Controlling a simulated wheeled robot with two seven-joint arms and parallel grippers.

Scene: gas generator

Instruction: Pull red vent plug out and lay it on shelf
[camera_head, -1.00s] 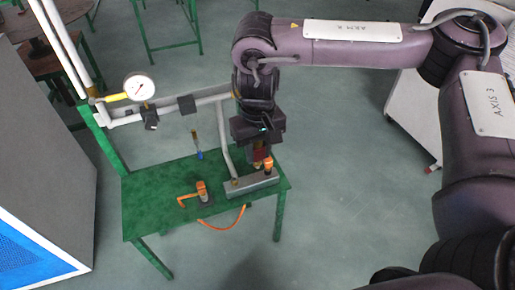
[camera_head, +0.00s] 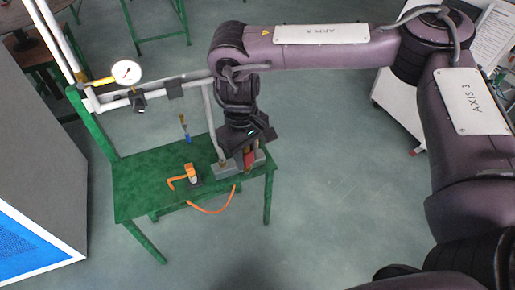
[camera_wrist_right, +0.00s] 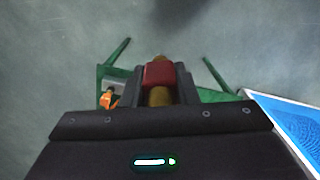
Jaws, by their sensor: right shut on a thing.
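The red vent plug (camera_head: 249,159) is between the fingers of my right gripper (camera_head: 247,155), over the front right end of the grey block (camera_head: 225,170). In the right wrist view, the red plug (camera_wrist_right: 159,74) sits between the two dark fingers, with brass-coloured parts above and below the red. My right gripper is shut on it and tilted. The gripper hides part of the block, and I cannot tell whether the plug is clear of it. The green shelf (camera_head: 140,180) lies under the block, with bare room at its left. My left gripper is not in view.
An orange-handled valve (camera_head: 190,174) stands on the shelf, left of the block, with an orange hose (camera_head: 212,211) at the front edge. A blue-tipped hanging piece (camera_head: 186,133), white pipes and a round gauge (camera_head: 126,72) are behind. A grey cabinet (camera_head: 50,150) stands left.

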